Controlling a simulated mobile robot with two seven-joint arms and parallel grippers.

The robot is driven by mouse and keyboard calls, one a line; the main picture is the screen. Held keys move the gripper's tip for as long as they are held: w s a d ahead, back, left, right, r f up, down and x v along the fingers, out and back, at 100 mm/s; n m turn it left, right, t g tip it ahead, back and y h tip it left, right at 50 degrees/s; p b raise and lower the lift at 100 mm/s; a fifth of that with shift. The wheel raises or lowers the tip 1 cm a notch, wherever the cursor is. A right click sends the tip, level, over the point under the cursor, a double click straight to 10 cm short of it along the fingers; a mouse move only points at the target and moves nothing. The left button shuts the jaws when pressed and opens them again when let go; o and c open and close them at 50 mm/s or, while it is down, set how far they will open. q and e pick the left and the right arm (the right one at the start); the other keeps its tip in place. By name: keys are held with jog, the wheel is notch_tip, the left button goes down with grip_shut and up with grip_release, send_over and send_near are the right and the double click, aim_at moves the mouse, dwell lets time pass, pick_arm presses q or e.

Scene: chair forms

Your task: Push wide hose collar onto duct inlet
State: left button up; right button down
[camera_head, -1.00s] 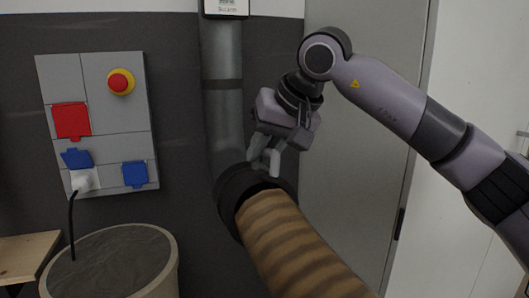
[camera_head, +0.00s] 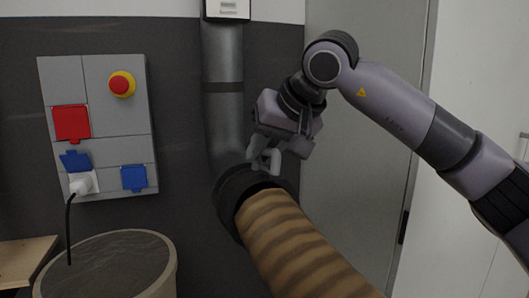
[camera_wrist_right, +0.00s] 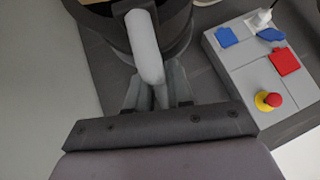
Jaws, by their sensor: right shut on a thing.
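The wide hose collar (camera_head: 230,202) is a black ring on the end of a brown striped hose (camera_head: 297,248). It sits at the lower end of the grey vertical duct (camera_head: 224,125), whose inlet is hidden behind it. I cannot tell how far the collar is over the inlet. My right gripper (camera_head: 266,158) is at the collar's top, shut on its light grey handle. In the right wrist view the handle (camera_wrist_right: 144,45) comes from the black collar (camera_wrist_right: 176,22) to between my fingers (camera_wrist_right: 155,92). My left gripper is not in view.
A grey socket panel (camera_head: 115,105) with a red emergency button (camera_head: 121,84) is on the wall at left. A plug with a black cable (camera_head: 69,230) hangs from it. A round bin (camera_head: 165,277) stands below. A grey door (camera_head: 355,170) is behind my right arm.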

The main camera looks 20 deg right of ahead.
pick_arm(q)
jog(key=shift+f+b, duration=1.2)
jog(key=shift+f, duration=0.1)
pick_arm(e)
jog(key=shift+w+t, duration=0.25)
jog(key=shift+t, duration=0.55)
pick_arm(q)
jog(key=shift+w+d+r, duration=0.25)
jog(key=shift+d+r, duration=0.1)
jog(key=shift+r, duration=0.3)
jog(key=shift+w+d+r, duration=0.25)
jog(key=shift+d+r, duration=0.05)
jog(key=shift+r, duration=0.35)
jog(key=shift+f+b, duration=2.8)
jog(key=shift+b, duration=0.05)
pick_arm(e)
jog(key=shift+w+r+t, duration=0.15)
jog(key=shift+w+t, duration=0.05)
jog(key=shift+t, duration=0.6)
jog(key=shift+w+r+t, duration=0.1)
jog(key=shift+w+t, duration=0.05)
jog(key=shift+t, duration=0.65)
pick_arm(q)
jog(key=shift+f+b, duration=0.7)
pick_arm(e)
jog(key=shift+w+a+f+m+t+h, duration=0.1)
jog(key=shift+f+m+t+h, duration=0.1)
jog(key=shift+m+t+h, duration=0.15)
